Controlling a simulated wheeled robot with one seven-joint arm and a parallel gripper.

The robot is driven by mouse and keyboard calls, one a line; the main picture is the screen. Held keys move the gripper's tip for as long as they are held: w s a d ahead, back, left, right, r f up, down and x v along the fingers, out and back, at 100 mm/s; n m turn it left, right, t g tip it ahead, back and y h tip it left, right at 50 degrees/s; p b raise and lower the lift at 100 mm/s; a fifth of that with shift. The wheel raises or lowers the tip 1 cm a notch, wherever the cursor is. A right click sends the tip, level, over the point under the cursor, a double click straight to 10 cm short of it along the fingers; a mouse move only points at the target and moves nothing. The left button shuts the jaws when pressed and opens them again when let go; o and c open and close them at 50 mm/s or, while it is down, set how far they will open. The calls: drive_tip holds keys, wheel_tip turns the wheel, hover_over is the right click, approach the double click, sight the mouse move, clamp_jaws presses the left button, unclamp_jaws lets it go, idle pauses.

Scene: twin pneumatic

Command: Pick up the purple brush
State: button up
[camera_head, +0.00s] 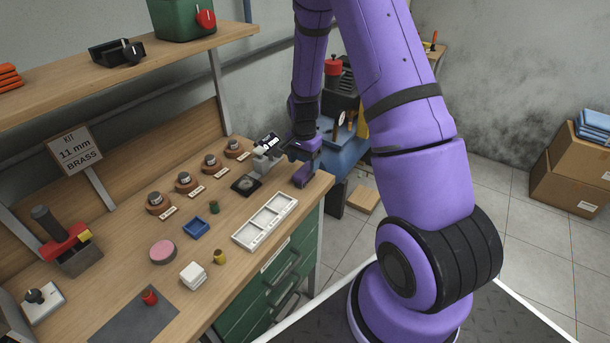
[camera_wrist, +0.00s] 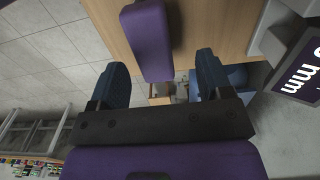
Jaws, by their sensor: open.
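The purple brush (camera_wrist: 148,35) shows in the wrist view as a purple block against the wooden bench top. Its near end reaches between the two dark blue fingertips of my gripper (camera_wrist: 160,64), with gaps on both sides. My gripper is open and holds nothing. In the head view my gripper (camera_head: 301,152) is at the bench's far right corner, and the brush (camera_head: 304,176) shows just below it, partly hidden by it.
A grey gauge with a display (camera_head: 267,145) stands close left of my gripper; its display (camera_wrist: 300,72) also shows in the wrist view. A white compartment tray (camera_head: 264,222) lies nearer on the bench. A blue stand with a machine (camera_head: 342,150) is beyond the bench's edge.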

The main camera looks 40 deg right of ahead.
sight(305, 169)
drive_tip(key=shift+s+f, duration=0.2)
drive_tip(key=shift+f, duration=1.1)
drive_tip(key=shift+s+f, duration=0.2)
drive_tip(key=shift+f, duration=1.05)
drive_tip(key=c, duration=1)
